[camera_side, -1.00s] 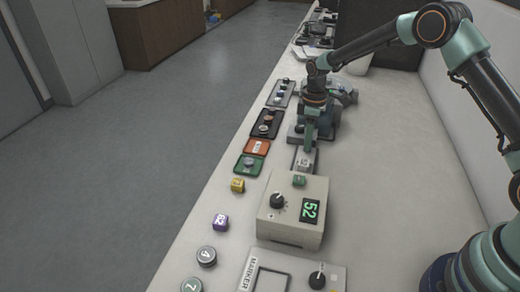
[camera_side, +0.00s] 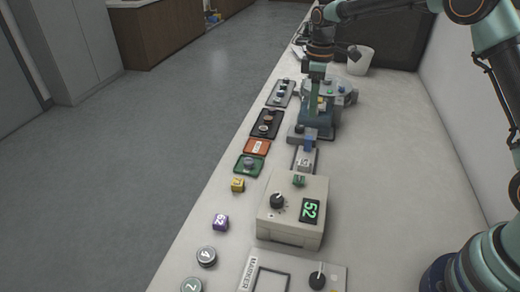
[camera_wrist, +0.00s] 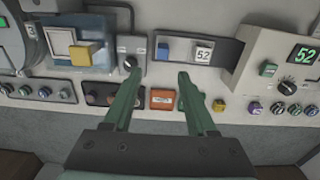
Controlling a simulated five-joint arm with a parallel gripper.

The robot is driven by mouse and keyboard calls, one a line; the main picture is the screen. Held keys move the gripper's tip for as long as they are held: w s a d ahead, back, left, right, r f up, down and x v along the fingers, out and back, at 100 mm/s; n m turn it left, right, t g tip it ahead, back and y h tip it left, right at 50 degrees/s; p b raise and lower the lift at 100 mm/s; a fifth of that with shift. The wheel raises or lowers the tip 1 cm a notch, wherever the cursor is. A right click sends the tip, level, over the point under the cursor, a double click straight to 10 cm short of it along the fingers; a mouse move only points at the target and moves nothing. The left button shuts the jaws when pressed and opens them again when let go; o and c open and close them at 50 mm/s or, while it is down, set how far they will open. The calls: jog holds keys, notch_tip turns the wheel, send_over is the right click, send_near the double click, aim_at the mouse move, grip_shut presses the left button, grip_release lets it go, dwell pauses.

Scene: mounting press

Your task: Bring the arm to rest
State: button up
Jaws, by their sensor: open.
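My gripper (camera_side: 313,112) hangs from my arm above the bench, in front of the blue press (camera_side: 325,128) in the side view. In the wrist view its two green fingers (camera_wrist: 158,75) are spread apart with nothing between them. The press has a yellow block (camera_wrist: 82,54) on its front.
A beige box (camera_side: 292,211) with a knob and a green 52 display stands nearer the camera. Small trays, including an orange one (camera_side: 257,147), line the bench edge, with a yellow cube (camera_side: 238,185) and a purple cube (camera_side: 220,223). The bench (camera_side: 400,190) is bare on the right.

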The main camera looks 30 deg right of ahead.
jog(key=shift+r, duration=0.15)
jog(key=s+r+m+t, duration=0.4)
jog(key=s+r+m, duration=0.2)
jog(key=s+r, duration=0.8)
jog(key=s+f+m+t, duration=0.1)
jog(key=s+f+m, duration=0.2)
jog(key=s, duration=0.6)
jog(key=shift+a+f+t, duration=0.3)
jog(key=shift+a+f, duration=0.05)
jog(key=shift+f, duration=0.05)
dwell(0.5)
